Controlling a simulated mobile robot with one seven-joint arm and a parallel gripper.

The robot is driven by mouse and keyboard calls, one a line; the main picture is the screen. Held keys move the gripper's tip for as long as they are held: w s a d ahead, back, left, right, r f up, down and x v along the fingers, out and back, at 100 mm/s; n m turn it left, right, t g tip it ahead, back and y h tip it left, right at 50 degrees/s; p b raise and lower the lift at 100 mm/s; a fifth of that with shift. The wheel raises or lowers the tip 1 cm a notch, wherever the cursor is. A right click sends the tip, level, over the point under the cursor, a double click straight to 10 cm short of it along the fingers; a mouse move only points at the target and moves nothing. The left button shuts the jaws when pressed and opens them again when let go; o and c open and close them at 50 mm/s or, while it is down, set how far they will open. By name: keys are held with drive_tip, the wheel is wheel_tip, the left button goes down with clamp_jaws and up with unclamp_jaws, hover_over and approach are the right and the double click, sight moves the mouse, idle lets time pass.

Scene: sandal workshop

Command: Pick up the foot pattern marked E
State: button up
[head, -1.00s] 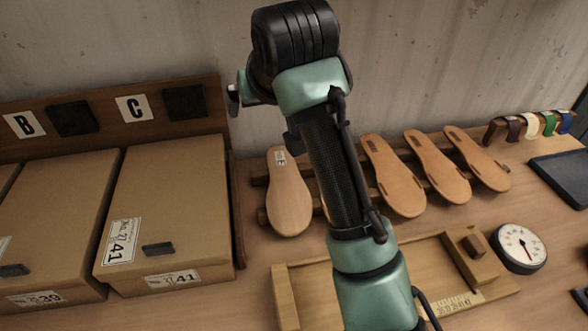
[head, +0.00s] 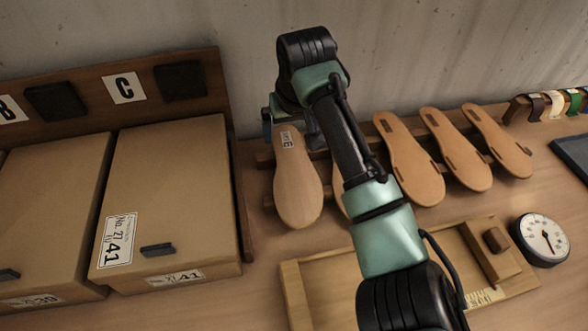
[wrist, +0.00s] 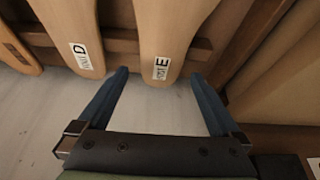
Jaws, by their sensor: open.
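The foot pattern marked E (head: 298,185) is a tan sole shape leaning on the wooden rack, leftmost in the head view. Its E label is near its upper end. In the wrist view pattern E (wrist: 172,28) reaches down between the fingertips, label facing me. My gripper (wrist: 160,76) is open, with one blue finger on each side of that end and gaps on both sides. In the head view my gripper (head: 290,130) is at the pattern's upper end. I cannot tell whether anything touches.
The pattern marked D (wrist: 76,30) is close beside E, mostly hidden behind my arm in the head view. Several brown soles (head: 410,160) continue along the rack. A box marked 41 (head: 170,190) stands left. A wooden jig (head: 330,285) and dial (head: 541,240) lie in front.

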sight(287, 141)
drive_tip(key=x, duration=0.3)
drive_tip(key=shift+w+a+f, duration=0.15)
drive_tip(key=shift+c, duration=0.2)
drive_tip(key=c, duration=1.2)
